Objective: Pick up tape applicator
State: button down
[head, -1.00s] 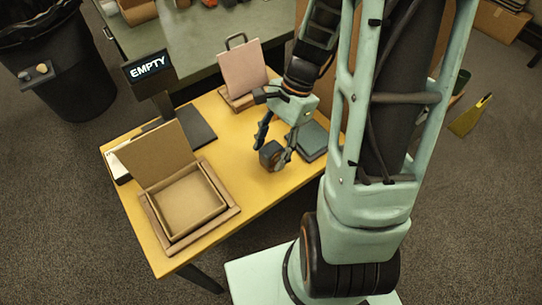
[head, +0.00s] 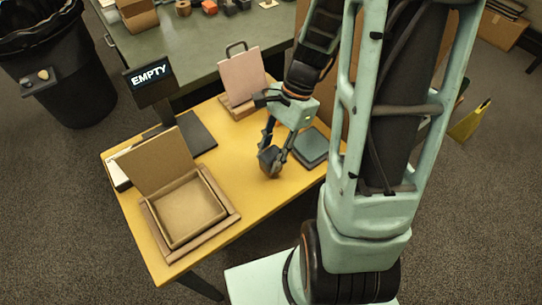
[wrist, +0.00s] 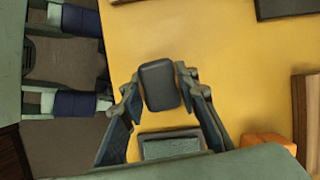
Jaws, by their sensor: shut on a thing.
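The tape applicator appears to be the small dark block (head: 269,158) at my gripper, over the yellow table. In the wrist view the dark block (wrist: 160,85) sits between the two fingertips. My gripper (head: 273,155) points down and is shut on it, a finger at each side. The block looks tilted in the head view. I cannot tell whether its lower edge is clear of the table.
On the yellow table (head: 240,190) stand an open box (head: 190,212) at front left, a sign reading EMPTY (head: 150,74), an upright pinkish board (head: 241,75) and a teal flat case (head: 311,147) right of my gripper. Bare tabletop lies between box and gripper.

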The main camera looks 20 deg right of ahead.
jog(key=s+d+r+p, duration=0.3)
jog(key=s+d+r, duration=0.7)
jog(key=r, duration=0.2)
jog(key=c, duration=2)
grip_release()
jog(key=c, duration=0.5)
